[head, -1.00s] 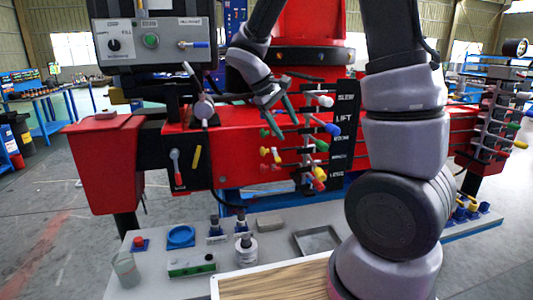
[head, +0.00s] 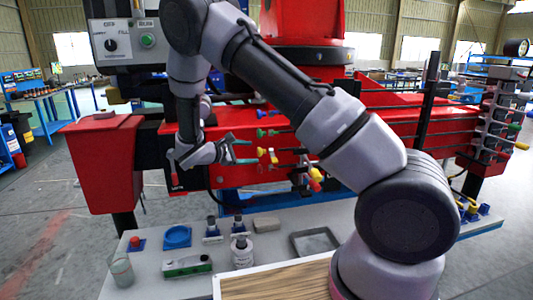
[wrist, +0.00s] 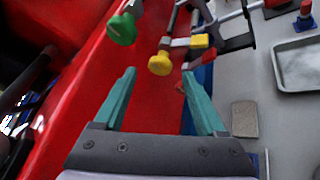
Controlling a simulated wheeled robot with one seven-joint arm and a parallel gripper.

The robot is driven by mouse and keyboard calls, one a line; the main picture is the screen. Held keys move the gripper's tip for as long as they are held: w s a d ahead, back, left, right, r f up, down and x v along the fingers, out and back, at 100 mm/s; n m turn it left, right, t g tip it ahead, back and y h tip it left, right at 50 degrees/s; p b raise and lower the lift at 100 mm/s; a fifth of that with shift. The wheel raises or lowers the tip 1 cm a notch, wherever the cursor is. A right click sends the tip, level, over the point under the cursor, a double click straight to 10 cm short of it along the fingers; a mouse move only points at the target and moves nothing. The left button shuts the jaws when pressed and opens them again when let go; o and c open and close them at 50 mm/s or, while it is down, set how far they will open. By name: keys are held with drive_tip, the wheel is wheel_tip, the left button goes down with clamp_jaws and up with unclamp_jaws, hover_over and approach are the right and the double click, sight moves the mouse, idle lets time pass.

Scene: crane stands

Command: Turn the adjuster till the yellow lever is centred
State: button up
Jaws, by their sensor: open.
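A lever with a round yellow knob (wrist: 159,64) shows in the wrist view, just beyond the fingertips and roughly between them. It also shows in the head view (head: 262,152) on the front of the red crane stand. My gripper (wrist: 158,90) is open and empty, its two teal fingers pointing at the lever row. In the head view my gripper (head: 252,152) is at the left side of the row. A yellow block (wrist: 199,41) sits on a linkage right of the knob. I cannot tell which part is the adjuster.
A green knob (wrist: 121,28) is close left of the yellow one. The red stand wall (wrist: 75,85) runs along my gripper's left. Below is a grey bench with a metal tray (head: 314,240), a white jar (head: 242,252) and a green level (head: 187,267).

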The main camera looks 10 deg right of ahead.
drive_tip(key=x, duration=0.8)
drive_tip(key=shift+d, duration=0.2)
drive_tip(key=shift+w+f, duration=0.1)
drive_tip(key=shift+w, duration=0.05)
clamp_jaws()
